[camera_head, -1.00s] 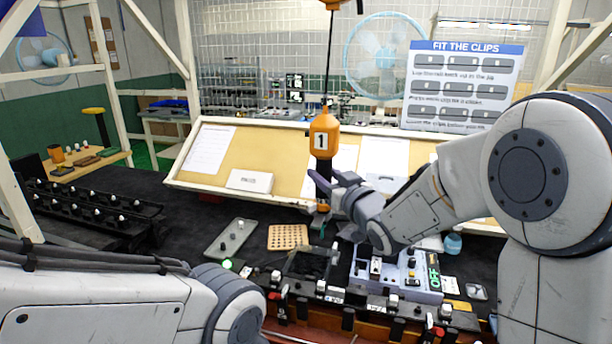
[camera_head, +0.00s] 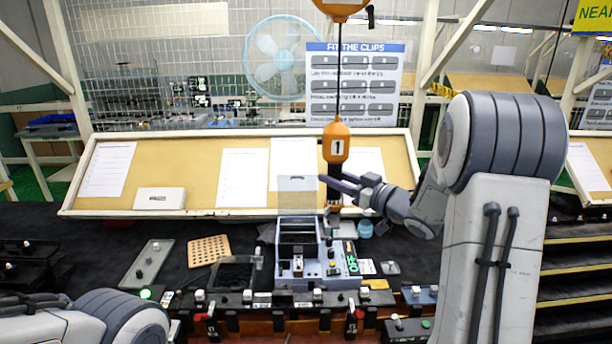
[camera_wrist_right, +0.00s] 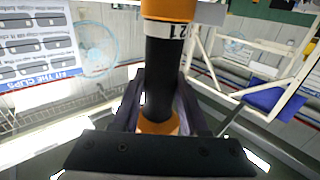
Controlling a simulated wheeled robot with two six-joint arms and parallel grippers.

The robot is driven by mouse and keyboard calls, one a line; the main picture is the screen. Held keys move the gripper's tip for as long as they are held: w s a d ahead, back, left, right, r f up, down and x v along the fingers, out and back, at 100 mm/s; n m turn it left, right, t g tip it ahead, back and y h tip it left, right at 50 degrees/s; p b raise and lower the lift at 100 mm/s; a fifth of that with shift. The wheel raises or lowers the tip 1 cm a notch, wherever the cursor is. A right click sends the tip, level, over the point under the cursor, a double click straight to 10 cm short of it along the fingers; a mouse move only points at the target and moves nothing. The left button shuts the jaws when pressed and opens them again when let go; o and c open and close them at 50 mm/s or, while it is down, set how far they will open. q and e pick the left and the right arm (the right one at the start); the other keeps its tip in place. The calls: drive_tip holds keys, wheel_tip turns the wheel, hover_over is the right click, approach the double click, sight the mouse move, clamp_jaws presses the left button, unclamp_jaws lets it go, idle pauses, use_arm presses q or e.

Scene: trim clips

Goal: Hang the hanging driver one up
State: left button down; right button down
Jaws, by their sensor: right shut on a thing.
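The hanging driver one (camera_head: 336,143) has an orange upper body with a white label "1" and a black grip. It hangs nearly upright from a cord below an orange overhead unit (camera_head: 340,8), in front of the tilted board. My right gripper (camera_head: 334,186) is shut on its black grip. In the right wrist view the driver's black grip (camera_wrist_right: 160,75) lies between my two dark fingers, with orange above and below. My left arm shows at the lower left, but its gripper is out of view.
A tilted tan board (camera_head: 215,165) with papers stands behind the driver. Below are a blue-grey fixture (camera_head: 298,235), a peg board (camera_head: 209,250), a grey tray (camera_head: 148,262) and a row of black clamps along the bench front.

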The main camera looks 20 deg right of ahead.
drive_tip(key=d+r+p, duration=0.2)
drive_tip(key=d, duration=0.3)
drive_tip(key=shift+s+d+p, duration=0.3)
drive_tip(key=shift+s+d, duration=0.05)
idle(0.4)
unclamp_jaws()
idle(0.7)
drive_tip(key=shift+s, duration=0.1)
drive_tip(key=r+p+v, duration=0.2)
drive_tip(key=v, duration=0.8)
idle(1.0)
idle(0.4)
